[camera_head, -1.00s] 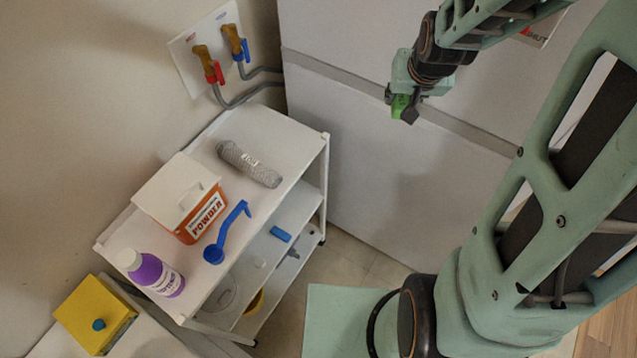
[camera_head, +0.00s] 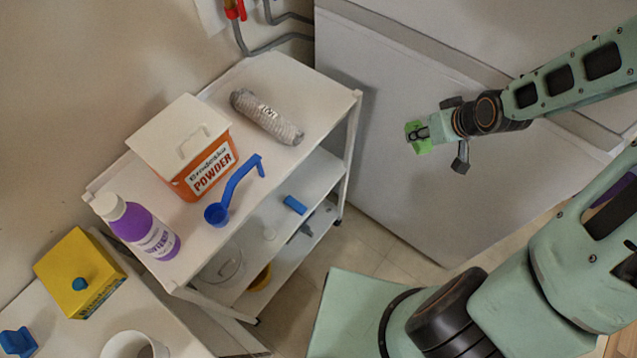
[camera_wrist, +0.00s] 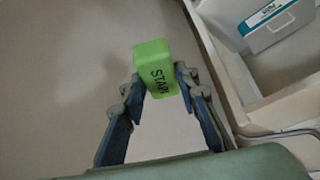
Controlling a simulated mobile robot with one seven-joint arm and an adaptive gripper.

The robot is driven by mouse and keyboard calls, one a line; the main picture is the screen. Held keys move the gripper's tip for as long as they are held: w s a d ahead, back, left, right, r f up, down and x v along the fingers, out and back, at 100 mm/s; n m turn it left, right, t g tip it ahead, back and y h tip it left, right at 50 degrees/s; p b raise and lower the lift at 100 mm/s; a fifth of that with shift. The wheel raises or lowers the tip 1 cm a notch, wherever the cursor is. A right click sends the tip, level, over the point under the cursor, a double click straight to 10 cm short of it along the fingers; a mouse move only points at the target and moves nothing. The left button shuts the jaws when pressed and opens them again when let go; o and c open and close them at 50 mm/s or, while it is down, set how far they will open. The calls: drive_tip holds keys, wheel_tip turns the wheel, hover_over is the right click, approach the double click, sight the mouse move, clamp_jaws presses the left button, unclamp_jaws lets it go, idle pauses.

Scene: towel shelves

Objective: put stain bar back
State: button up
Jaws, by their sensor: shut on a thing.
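The stain bar (camera_wrist: 154,66) is a small green block with dark "STAIN" lettering, partly covered by the fingers. My gripper (camera_wrist: 160,88) is shut on it, one finger on each side. In the head view the green bar (camera_head: 419,138) shows at the tip of my gripper (camera_head: 425,133), held in the air right of the white shelf cart (camera_head: 300,85) and in front of the white panels. The bar touches nothing but my gripper.
The cart's top holds an orange powder tub (camera_head: 190,160), a purple bottle (camera_head: 145,230), a blue scoop (camera_head: 235,190) and a grey roll (camera_head: 267,117). A blue block (camera_head: 295,205) lies on a lower shelf. A yellow box (camera_head: 80,275) stands lower left.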

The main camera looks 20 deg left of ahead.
drive_tip(key=s+a+f+n+g+y+b, duration=0.1)
drive_tip(key=s+a+f+n+b, duration=0.3)
drive_tip(key=f, duration=0.3)
drive_tip(key=s+a+f+n+g+y+b, duration=0.2)
drive_tip(key=s+a+f+n, duration=0.1)
drive_tip(key=a+f, duration=0.4)
drive_tip(key=w+a+f+b, duration=0.1)
drive_tip(key=a+f+b, duration=0.1)
drive_tip(key=a+f, duration=0.1)
drive_tip(key=w+a+f+b, duration=0.2)
drive_tip(key=a+f, duration=0.1)
drive_tip(key=a, duration=0.2)
drive_tip(key=w+a+f+b, duration=0.1)
drive_tip(key=a+f+b, duration=0.2)
drive_tip(key=a, duration=0.1)
drive_tip(key=shift+w+a, duration=0.15)
drive_tip(key=shift+w, duration=0.2)
drive_tip(key=shift+b+x, duration=0.4)
drive_tip(key=shift+x, duration=0.45)
drive_tip(key=shift+w+f+b, duration=0.1)
drive_tip(key=shift+f+b, duration=0.55)
drive_tip(key=shift+f, duration=0.7)
